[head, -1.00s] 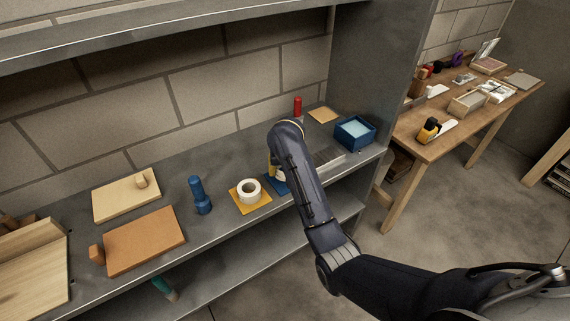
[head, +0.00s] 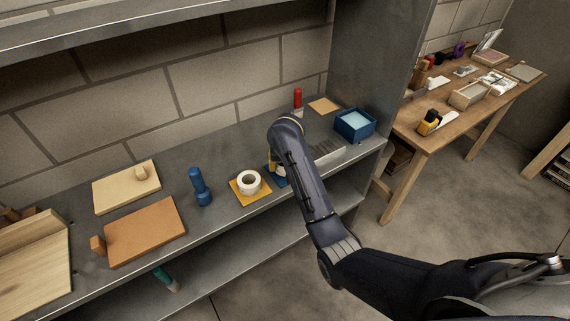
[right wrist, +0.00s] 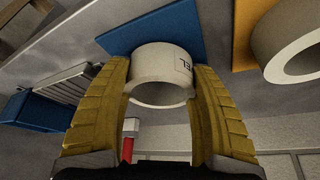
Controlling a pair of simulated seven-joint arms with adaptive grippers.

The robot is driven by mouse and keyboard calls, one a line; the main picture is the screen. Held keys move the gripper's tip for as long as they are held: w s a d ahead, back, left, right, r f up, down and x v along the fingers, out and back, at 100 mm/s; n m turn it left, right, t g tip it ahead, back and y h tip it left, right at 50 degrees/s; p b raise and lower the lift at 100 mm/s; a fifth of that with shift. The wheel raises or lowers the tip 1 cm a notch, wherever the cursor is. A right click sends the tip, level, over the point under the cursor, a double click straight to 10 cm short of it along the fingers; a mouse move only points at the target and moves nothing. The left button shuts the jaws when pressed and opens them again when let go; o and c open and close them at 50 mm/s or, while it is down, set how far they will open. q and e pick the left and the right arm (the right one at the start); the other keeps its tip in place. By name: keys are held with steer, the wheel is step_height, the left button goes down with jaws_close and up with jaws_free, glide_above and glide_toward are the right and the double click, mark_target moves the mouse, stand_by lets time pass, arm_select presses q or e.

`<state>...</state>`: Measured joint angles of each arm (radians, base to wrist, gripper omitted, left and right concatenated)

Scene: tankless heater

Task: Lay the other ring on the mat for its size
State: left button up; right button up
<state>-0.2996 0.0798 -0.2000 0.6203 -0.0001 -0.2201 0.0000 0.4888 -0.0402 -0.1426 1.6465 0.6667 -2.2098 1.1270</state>
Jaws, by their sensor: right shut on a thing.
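A white ring (right wrist: 160,68) with dark lettering on its side is between the yellow fingers of my right gripper (right wrist: 160,85), which are shut on it. In the right wrist view it is right at the blue mat (right wrist: 160,30); I cannot tell whether it touches the mat. In the head view my right arm hides most of this ring and part of the blue mat (head: 283,181). Another white ring (head: 249,188) lies on the yellow mat (head: 238,194), and both show at the edge of the right wrist view. My left gripper is not in view.
Left of the yellow mat stands a blue tool (head: 199,187); farther left are an orange board (head: 145,232) and a pale board (head: 125,188). A grey slatted item (head: 328,154), a blue box (head: 355,126) and a red-topped item (head: 298,101) stand to the right.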

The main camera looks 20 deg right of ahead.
steer(key=shift+f, duration=0.5)
steer(key=o, duration=1.2)
steer(key=shift+o, duration=0.2)
steer(key=shift+v, duration=3.8)
